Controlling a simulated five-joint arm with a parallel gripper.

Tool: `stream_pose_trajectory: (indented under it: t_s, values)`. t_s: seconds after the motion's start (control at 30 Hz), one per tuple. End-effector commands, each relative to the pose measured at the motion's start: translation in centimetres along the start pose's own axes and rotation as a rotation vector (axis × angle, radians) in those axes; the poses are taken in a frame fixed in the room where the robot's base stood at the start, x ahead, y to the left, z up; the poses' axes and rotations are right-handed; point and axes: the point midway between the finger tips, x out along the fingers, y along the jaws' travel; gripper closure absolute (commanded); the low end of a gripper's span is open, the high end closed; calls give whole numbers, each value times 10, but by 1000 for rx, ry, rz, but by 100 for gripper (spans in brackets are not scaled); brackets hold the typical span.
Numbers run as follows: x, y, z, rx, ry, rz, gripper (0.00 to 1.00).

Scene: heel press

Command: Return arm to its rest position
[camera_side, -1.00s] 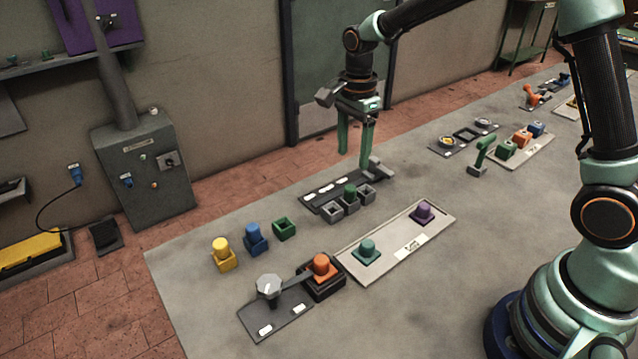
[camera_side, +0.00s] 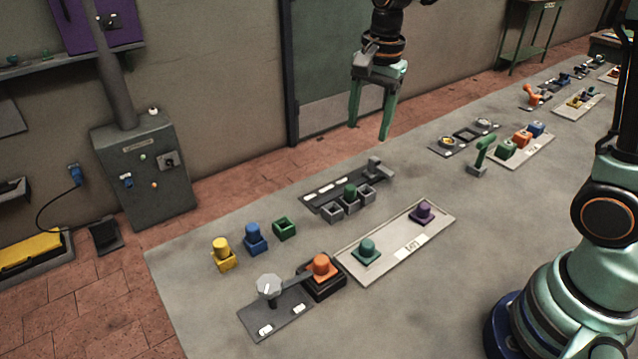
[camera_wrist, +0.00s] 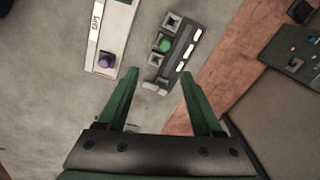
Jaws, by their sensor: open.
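My gripper (camera_side: 369,132) hangs in the air near the back edge of the table in the side view, its two green fingers spread apart with nothing between them. It is above and behind the dark rack (camera_side: 345,186) with grey square sockets. One socket holds a green peg (camera_side: 350,191). In the wrist view my open gripper (camera_wrist: 157,80) points down at the table, with the rack (camera_wrist: 180,62) and its green peg (camera_wrist: 164,45) beyond the fingertips. A purple peg (camera_wrist: 105,62) on the pale tray also shows there.
The pale tray (camera_side: 390,245) bears a teal peg (camera_side: 368,249) and a purple peg (camera_side: 424,210). Yellow and blue pegs stand at left. The air around my gripper is clear.

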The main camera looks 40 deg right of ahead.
Motion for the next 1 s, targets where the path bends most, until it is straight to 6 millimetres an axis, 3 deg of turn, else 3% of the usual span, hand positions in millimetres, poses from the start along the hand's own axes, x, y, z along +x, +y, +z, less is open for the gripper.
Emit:
stream_pose_trajectory:
  t_s: [0.1, 0.3, 0.6, 0.8, 1.0]
  values:
    - [-25, 22, 4, -215, 30, -69, 33]
    - [-50, 60, 11, -580, 110, -160, 33]
    - [-59, 110, 22, -1065, 274, -234, 33]
    - [-56, 122, 25, -1215, 335, -241, 33]
    - [-56, 124, 26, -1236, 341, -240, 33]
